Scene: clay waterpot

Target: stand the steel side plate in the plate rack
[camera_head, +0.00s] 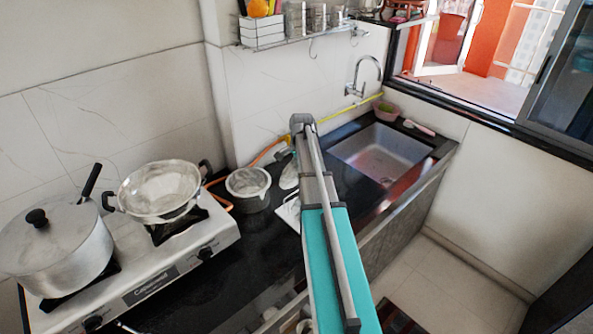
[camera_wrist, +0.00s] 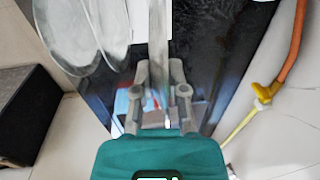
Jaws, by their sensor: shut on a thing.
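In the wrist view my gripper (camera_wrist: 160,92) is shut on a thin grey piece seen edge-on, which looks like the steel side plate (camera_wrist: 158,38). It runs straight out from between the fingers. Round pale steel plates (camera_wrist: 62,35) stand close together to its left, apparently in the plate rack. The rack's own frame cannot be made out.
A grey pot (camera_head: 248,189) stands on the black counter left of my arm. The stove holds a lidded pot (camera_head: 58,240) and a steel pan (camera_head: 160,190). The sink (camera_head: 380,155) lies to the right. An orange hose (camera_wrist: 293,45) runs along the wall. A shelf (camera_head: 290,38) hangs above.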

